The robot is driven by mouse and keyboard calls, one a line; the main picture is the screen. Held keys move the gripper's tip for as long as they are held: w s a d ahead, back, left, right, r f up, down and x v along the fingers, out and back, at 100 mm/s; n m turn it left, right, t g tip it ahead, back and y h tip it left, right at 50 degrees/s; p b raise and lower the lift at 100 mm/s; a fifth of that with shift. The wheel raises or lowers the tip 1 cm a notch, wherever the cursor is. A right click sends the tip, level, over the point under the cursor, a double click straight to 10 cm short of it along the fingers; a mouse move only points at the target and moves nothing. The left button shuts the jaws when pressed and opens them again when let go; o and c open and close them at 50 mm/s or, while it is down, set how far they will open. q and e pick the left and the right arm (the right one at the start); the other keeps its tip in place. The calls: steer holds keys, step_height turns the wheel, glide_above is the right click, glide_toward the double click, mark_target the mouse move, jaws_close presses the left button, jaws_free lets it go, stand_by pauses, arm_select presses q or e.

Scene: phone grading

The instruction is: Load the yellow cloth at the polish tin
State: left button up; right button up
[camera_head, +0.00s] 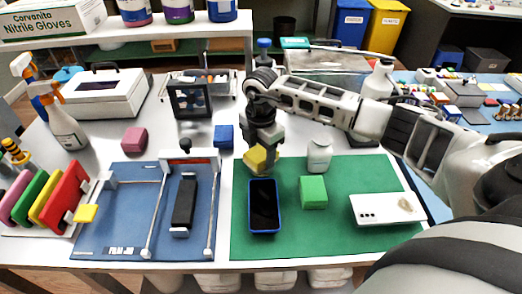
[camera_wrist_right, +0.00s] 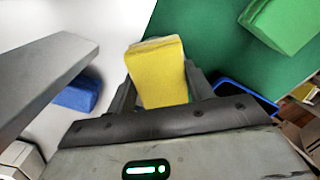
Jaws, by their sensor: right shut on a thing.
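My right gripper (camera_head: 260,148) is shut on the yellow cloth (camera_head: 256,160), a folded block. It holds the cloth over the far left edge of the green mat (camera_head: 345,237), just beyond a blue-framed phone (camera_head: 264,205). In the right wrist view the yellow cloth (camera_wrist_right: 158,75) sits between the fingers. I cannot pick out the polish tin for sure; a small white jar (camera_head: 319,156) stands at the mat's back edge, right of the gripper. My left gripper is not in view.
A green block (camera_head: 313,192) and a white phone (camera_head: 386,208) lie on the green mat. A blue block (camera_head: 223,136) and a pink block (camera_head: 134,139) are on the white table. A blue tray (camera_head: 118,225) holds a black device (camera_head: 184,201). A black stand (camera_head: 190,99) is behind.

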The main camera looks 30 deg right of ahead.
mark_target(261, 151)
steer(key=shift+r+p, duration=1.75)
steer(key=shift+r, duration=1.65)
